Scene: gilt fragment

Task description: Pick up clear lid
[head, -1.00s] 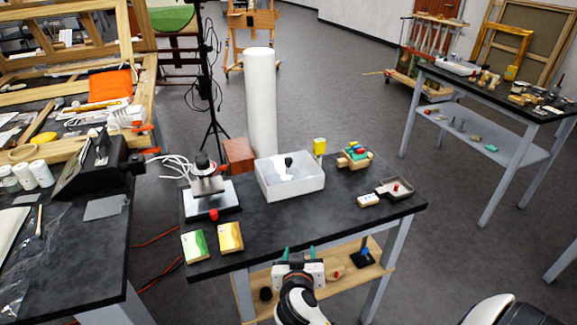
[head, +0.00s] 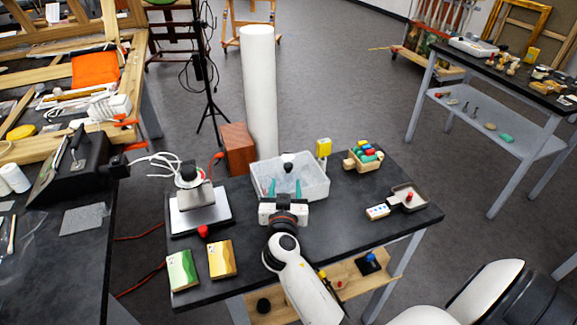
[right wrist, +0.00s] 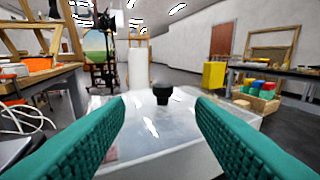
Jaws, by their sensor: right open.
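The clear lid (head: 278,183) lies on top of a white rectangular bin (head: 312,191) on the black table. In the right wrist view, the knob (right wrist: 162,93) stands ahead between the fingers, and the see-through lid (right wrist: 150,118) shows glare. My right gripper (head: 285,188) is open and empty at the near side of the bin. Its two teal fingers point at the knob, which is still beyond the fingertips. My left gripper does not show.
A kitchen-scale-like device (head: 197,205) stands left of the bin. Two small boxes, green (head: 182,270) and yellow (head: 222,259), lie front left. A yellow block (head: 323,147), a wooden crate of coloured blocks (head: 364,158) and a grey tray (head: 408,198) are to the right. A white column (head: 258,90) stands behind.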

